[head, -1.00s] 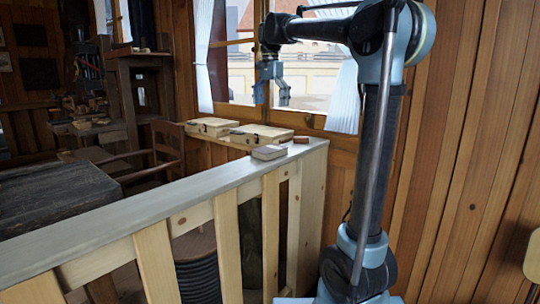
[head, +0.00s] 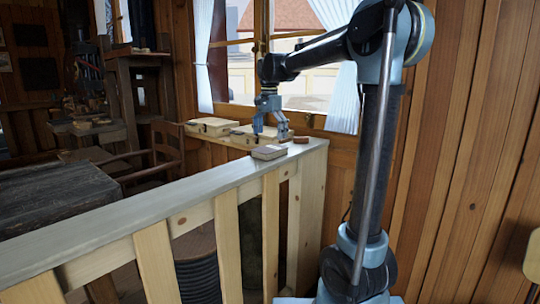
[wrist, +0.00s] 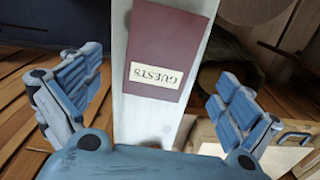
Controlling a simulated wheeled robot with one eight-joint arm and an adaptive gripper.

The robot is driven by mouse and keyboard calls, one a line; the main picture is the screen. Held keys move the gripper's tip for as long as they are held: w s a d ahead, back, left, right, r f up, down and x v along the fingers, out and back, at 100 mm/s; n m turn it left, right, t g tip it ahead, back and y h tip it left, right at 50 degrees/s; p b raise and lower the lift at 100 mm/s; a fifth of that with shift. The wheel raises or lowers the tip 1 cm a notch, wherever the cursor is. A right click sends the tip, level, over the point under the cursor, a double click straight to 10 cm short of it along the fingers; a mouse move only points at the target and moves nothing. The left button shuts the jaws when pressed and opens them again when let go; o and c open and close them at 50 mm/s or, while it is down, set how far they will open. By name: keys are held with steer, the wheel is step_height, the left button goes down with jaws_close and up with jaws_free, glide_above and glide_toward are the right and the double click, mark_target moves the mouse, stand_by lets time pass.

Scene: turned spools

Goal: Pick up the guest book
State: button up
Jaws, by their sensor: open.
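The guest book (head: 269,153) lies flat on the pale top of the railing, near its far end. In the wrist view the guest book (wrist: 171,45) has a maroon cover and a cream label reading "GUESTS", upside down. My gripper (head: 271,131) is open and empty, pointing down, and appears in the head view just above and beyond the book. In the wrist view its two spread fingers (wrist: 160,85) stand either side of the rail, with the book between and ahead of them. I see no contact with the book.
The railing top (head: 130,208) is clear toward the left. Two pale wooden boxes (head: 212,125) sit behind the book, the nearer one close to my gripper. A small brown block (head: 301,139) lies right of the book. A window and wooden wall stand behind.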

mark_target(270, 148)
steer(key=shift+w+f, duration=0.1)
steer(key=shift+f, duration=2.45)
steer(key=c, duration=1.3)
